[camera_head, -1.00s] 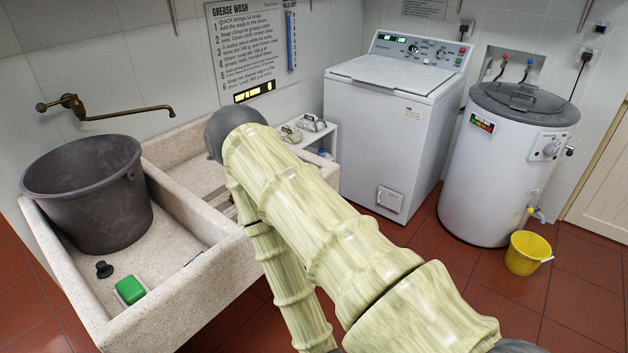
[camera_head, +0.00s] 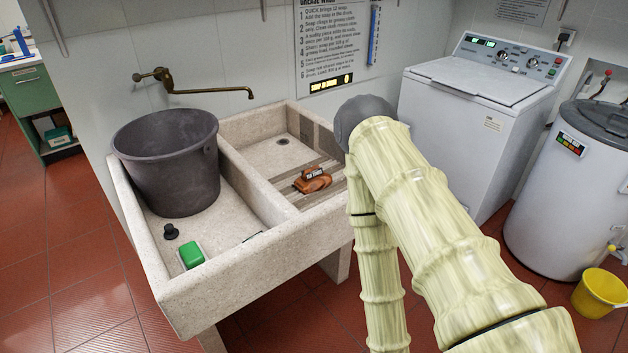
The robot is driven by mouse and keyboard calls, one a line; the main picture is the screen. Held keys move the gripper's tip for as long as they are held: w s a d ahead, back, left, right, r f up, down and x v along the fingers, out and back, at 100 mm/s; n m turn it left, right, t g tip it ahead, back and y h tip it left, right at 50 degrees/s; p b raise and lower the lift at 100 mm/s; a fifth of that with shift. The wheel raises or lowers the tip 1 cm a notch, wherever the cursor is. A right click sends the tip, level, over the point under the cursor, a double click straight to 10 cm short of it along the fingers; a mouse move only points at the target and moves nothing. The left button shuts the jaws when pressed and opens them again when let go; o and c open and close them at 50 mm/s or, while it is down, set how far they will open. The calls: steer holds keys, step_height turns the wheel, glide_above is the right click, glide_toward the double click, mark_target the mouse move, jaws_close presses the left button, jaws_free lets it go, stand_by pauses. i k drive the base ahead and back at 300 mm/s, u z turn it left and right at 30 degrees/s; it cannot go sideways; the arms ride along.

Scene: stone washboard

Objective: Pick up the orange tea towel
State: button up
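No cloth that I can clearly make out as an orange tea towel is in view. A small orange-brown object (camera_head: 313,182) with a dark lettered label lies on the ribbed part of the right sink basin; I cannot tell whether it is cloth. My pale, bamboo-like arm rises at the right of centre, with a dark grey rounded joint at its top. My gripper is not in view.
The stone double sink (camera_head: 205,290) holds a dark bucket (camera_head: 170,165), a black plug (camera_head: 171,231) and a green block (camera_head: 191,255). A washing machine (camera_head: 455,125), white boiler (camera_head: 560,210) and yellow bucket (camera_head: 600,293) stand right. A green cabinet (camera_head: 30,92) stands far left. Red floor is clear at left.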

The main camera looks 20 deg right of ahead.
mark_target(313, 179)
steer(key=k, duration=0.55)
steer(key=u, duration=0.45)
steer(key=i, duration=0.85)
steer(key=z, duration=0.55)
steer(key=i, duration=0.7)
steer(key=z, duration=0.65)
